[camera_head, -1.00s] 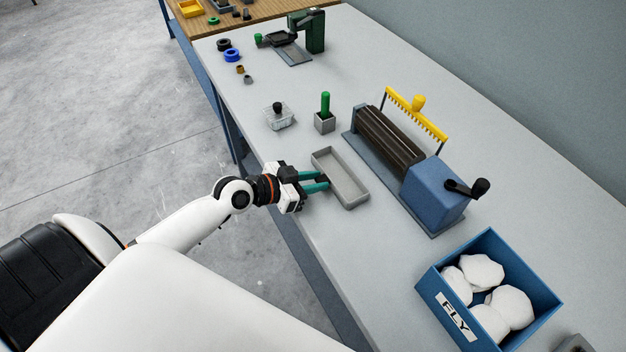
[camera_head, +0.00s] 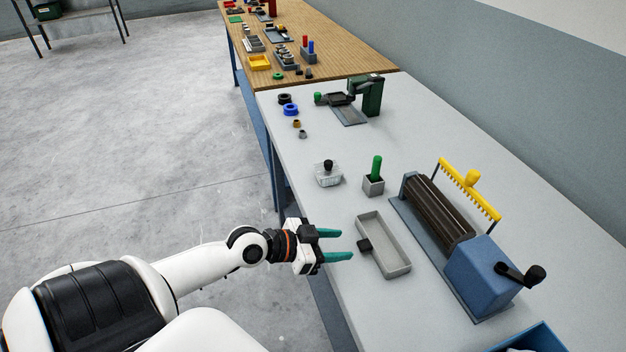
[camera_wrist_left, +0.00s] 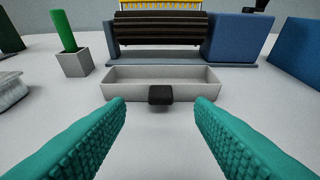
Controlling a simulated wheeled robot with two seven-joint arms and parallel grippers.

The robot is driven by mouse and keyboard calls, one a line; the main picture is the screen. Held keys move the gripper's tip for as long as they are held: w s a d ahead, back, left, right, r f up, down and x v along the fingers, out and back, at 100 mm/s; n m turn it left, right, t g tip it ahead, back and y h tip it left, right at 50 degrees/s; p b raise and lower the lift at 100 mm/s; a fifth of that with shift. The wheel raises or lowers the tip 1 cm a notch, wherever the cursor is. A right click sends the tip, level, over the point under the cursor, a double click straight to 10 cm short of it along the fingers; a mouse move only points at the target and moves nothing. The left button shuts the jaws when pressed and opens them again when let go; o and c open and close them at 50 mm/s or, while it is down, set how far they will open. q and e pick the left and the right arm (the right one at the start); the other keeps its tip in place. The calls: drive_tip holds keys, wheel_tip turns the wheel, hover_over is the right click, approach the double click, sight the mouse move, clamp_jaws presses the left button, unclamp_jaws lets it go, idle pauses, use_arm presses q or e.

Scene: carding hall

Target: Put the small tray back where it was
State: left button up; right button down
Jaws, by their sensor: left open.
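The small tray (camera_head: 387,252) is a shallow grey rectangular tray with a dark block-like handle on its near long side. It lies on the light grey table (camera_head: 330,110), in front of the carding machine. In the left wrist view the tray (camera_wrist_left: 190,91) is straight ahead, its dark handle (camera_wrist_left: 161,95) centred between the fingers. My left gripper (camera_head: 341,244) is open and empty, its teal fingers pointing at the tray's handle side, a short gap away. In the left wrist view the open fingers (camera_wrist_left: 160,105) frame the handle without touching it. My right gripper is not in view.
The carding machine (camera_head: 478,275), with a blue box and yellow comb, stands behind the tray. A grey holder (camera_head: 373,186) with a green handle and a clear dish (camera_head: 328,178) stand farther up. A blue box (camera_head: 530,340) is cut off at bottom right.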

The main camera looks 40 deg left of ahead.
use_arm(q)
drive_tip(key=b+v, duration=0.1)
drive_tip(key=v, duration=0.5)
drive_tip(key=shift+s+r, duration=0.15)
drive_tip(key=shift+s, duration=0.1)
drive_tip(key=shift+a, duration=0.2)
